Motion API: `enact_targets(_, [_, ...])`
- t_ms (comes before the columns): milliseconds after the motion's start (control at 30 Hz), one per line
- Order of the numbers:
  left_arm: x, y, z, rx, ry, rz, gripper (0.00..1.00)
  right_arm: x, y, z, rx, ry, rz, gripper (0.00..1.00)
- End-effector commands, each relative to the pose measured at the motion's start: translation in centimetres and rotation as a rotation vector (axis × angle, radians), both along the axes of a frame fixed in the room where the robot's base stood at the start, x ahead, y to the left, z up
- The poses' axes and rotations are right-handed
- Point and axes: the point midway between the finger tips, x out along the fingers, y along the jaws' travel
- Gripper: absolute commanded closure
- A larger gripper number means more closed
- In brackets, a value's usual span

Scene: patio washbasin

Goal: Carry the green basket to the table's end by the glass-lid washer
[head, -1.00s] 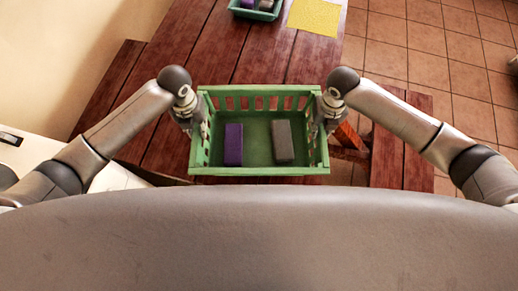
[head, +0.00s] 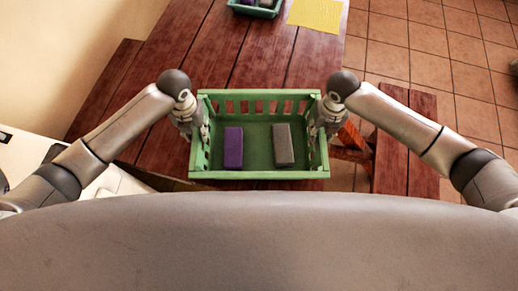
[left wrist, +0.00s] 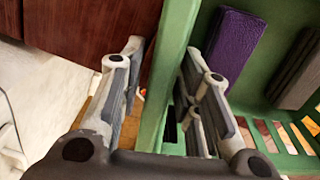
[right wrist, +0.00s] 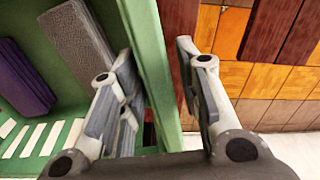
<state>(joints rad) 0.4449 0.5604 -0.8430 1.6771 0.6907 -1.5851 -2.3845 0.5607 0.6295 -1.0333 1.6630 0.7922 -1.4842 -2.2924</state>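The green basket (head: 260,174) is in the middle of the head view, level and over the near part of the red-brown table (head: 265,60). It holds a purple block (head: 233,147) and a grey block (head: 284,145). My left gripper (head: 203,130) is at its left end, with one finger on each side of the wall; the left wrist view shows the green rim (left wrist: 170,70) between the fingers (left wrist: 160,75). My right gripper (head: 317,130) grips the right end wall likewise, seen in the right wrist view (right wrist: 157,75). The glass-lid washer is not recognizable in view.
Another green container (head: 256,11) and a yellow sheet (head: 316,14) are at the far end of the table. Benches stand left (head: 105,85) and right (head: 407,165). A white surface (head: 40,150) is at the left. The table between basket and sheet is clear.

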Motion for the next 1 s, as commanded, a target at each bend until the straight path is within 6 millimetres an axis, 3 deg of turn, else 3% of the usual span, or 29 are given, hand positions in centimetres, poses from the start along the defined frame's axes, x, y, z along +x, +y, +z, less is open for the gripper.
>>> enact_targets(467, [0.1,-0.2,0.9,-0.006,-0.003,-0.002,0.57,0.0,0.3,0.1,0.007,0.000,0.002,0.56])
enact_targets(1000, [0.1,-0.2,10.8,-0.005,-0.002,-0.001,0.57,0.0,0.3,0.1,0.008,0.000,0.002,0.56])
